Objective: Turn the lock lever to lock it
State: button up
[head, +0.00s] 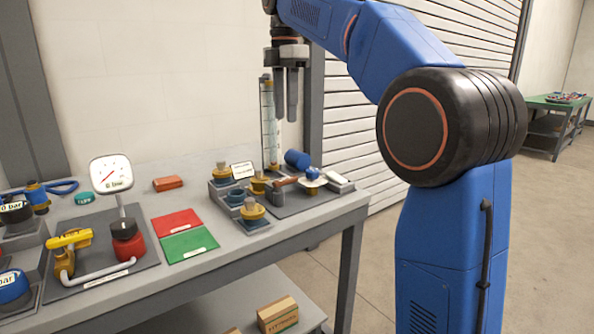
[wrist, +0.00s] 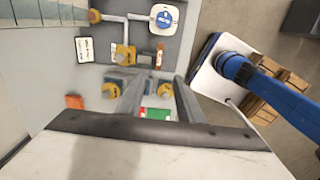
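I cannot tell for certain which part is the lock lever. A yellow lever-like handle (head: 70,239) sits on a valve and pipe on the left grey plate. A small orange-brown handle (head: 287,181) lies among fittings on the right grey plate.
Red (head: 176,222) and green (head: 188,245) mats lie mid-bench. The clear tube (head: 269,125) rises close to my gripper. Yellow-topped fittings (head: 252,209) and a blue cylinder (head: 297,158) stand at right.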

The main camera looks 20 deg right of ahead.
aim_at(287, 178)
jog(key=f, duration=1.7)
jog(key=shift+w+d+f, duration=0.1)
jog(key=shift+w+f, duration=0.05)
jog(key=shift+w, duration=0.05)
grip_shut()
